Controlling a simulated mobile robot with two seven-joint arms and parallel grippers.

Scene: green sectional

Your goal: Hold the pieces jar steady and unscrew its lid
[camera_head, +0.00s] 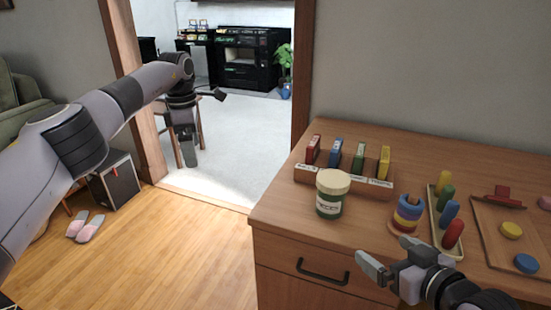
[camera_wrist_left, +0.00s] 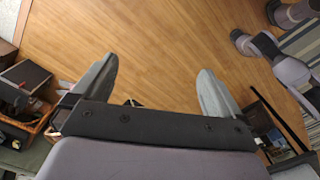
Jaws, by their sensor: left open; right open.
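The pieces jar (camera_head: 329,204) is a green jar with a white label. It stands upright near the left front edge of the wooden cabinet top. Its cream lid (camera_head: 333,181) sits on top. My left gripper (camera_head: 188,150) hangs over the floor, well left of the cabinet and apart from the jar. In the left wrist view the left gripper (camera_wrist_left: 157,90) is open and empty above the wooden floor. My right gripper (camera_head: 378,277) is open and empty at the cabinet's front edge, below and to the right of the jar, not touching it.
A wooden rack (camera_head: 345,180) with several coloured blocks stands behind the jar. A ring stacker (camera_head: 408,213), a tray of coloured pegs (camera_head: 447,215) and a shape board (camera_head: 500,248) lie to the right. The cabinet (camera_head: 300,240) has a drawer handle in front. A doorway opens behind my left arm.

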